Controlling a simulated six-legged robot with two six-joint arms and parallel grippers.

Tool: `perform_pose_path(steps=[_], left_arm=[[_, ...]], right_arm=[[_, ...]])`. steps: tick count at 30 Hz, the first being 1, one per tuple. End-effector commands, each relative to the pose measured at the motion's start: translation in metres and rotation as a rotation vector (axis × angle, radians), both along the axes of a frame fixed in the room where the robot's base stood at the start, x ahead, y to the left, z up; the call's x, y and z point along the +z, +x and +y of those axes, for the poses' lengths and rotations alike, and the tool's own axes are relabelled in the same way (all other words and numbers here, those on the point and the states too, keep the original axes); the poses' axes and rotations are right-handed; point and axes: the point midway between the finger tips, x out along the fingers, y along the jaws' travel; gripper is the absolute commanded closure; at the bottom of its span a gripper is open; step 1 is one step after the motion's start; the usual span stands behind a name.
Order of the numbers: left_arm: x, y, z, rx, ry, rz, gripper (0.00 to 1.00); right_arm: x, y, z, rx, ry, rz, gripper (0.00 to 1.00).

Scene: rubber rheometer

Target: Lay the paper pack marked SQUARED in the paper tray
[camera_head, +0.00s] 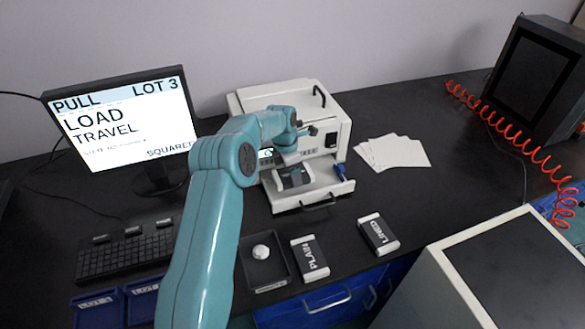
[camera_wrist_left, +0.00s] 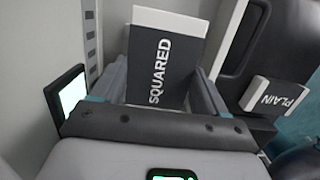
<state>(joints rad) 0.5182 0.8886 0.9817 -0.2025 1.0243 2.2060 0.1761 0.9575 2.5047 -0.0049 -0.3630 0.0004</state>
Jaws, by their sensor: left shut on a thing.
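The pack marked SQUARED (camera_wrist_left: 165,58), dark with a white end and white lettering, sits between the fingers of my left gripper (camera_wrist_left: 160,88) in the wrist view. The gripper is shut on it. In the head view my left gripper (camera_head: 292,166) is at the front of the white machine, with the dark pack (camera_head: 293,180) at the pulled-out white paper tray (camera_head: 338,187). My arm hides part of the tray. I cannot tell whether the pack touches the tray floor. My right gripper is not in view.
Packs marked PLAIN (camera_head: 310,258) and LINED (camera_head: 378,234) lie on the black bench in front of the machine. A dark dish (camera_head: 265,280) holds a pale round piece. White sheets (camera_head: 395,152) lie to the right. A monitor (camera_head: 125,120) reads SQUARED; a keyboard (camera_head: 125,253) lies below it.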

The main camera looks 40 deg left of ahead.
Motion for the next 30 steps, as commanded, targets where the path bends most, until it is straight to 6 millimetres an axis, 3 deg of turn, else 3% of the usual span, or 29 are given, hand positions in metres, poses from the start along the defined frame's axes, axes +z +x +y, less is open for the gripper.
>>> perform_pose_path(steps=[9,10,12,20,30], left_arm=[[-0.005,0.0,0.001,0.0,0.0,-0.001,0.61],[-0.005,0.0,0.0,0.0,0.0,-0.001,0.23],[-0.005,0.0,0.0,0.0,0.0,-0.001,0.0],[-0.004,-0.001,0.0,0.0,0.0,0.0,0.0],[0.022,-0.007,-0.012,-0.001,0.001,-0.001,0.0]], right_arm=[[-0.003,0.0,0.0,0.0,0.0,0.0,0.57],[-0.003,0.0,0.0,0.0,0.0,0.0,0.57],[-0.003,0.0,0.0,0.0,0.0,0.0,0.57],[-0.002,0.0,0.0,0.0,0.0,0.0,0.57],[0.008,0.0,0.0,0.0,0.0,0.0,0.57]])
